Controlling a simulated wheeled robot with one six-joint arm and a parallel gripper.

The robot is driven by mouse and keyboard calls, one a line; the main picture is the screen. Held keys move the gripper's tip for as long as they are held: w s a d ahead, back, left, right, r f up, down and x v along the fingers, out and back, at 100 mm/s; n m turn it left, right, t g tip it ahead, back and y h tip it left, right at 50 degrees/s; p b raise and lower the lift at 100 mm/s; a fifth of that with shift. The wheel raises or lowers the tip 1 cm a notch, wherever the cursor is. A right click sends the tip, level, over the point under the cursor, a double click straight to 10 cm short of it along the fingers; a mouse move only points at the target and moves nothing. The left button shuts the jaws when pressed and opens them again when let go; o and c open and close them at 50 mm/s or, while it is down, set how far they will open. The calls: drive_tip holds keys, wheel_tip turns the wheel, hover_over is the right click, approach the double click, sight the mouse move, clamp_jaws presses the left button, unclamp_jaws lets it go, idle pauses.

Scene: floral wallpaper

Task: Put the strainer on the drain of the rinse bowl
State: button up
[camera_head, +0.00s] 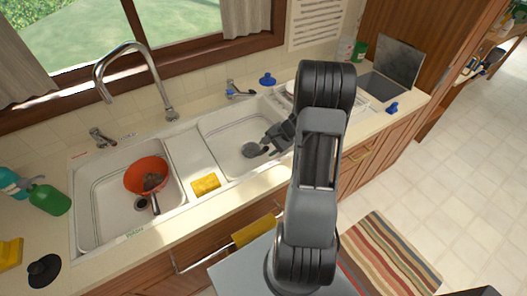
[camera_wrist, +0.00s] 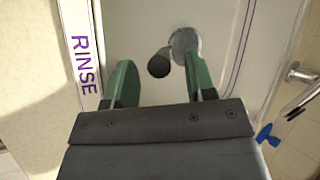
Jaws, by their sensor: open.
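The rinse bowl (camera_head: 225,130) is the right-hand basin of a white double sink; its purple "RINSE" label (camera_wrist: 86,65) shows in the wrist view. A grey disc with a dark upright knob, which looks like the strainer (camera_head: 250,150), is low in this basin, at the drain. In the wrist view the strainer's knob (camera_wrist: 158,66) stands between my fingertips, with the grey disc (camera_wrist: 184,43) beyond it. My gripper (camera_head: 268,148) is open, reaching down into the basin, its green fingers (camera_wrist: 159,76) apart on either side of the knob. The drain opening is hidden, so I cannot tell how exactly the strainer is seated.
The left basin holds an orange bowl (camera_head: 147,174) with dark contents. A yellow sponge (camera_head: 206,185) lies on the divider. A tall faucet (camera_head: 130,50) rises behind the left basin. Green bottles stand at left.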

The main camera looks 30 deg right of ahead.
drive_tip(key=v, duration=0.7)
drive_tip(key=s+a+r+n+h, duration=0.3)
drive_tip(key=s+a+r+n, duration=0.3)
drive_tip(key=a, duration=0.4)
drive_tip(key=s+a+r+n+h, duration=0.3)
drive_tip(key=s+a+r+n, duration=0.3)
drive_tip(key=a+r+n, duration=0.2)
drive_tip(key=shift+a+r+b, duration=0.3)
drive_tip(key=shift+a+r, duration=0.3)
drive_tip(key=shift+a, duration=0.75)
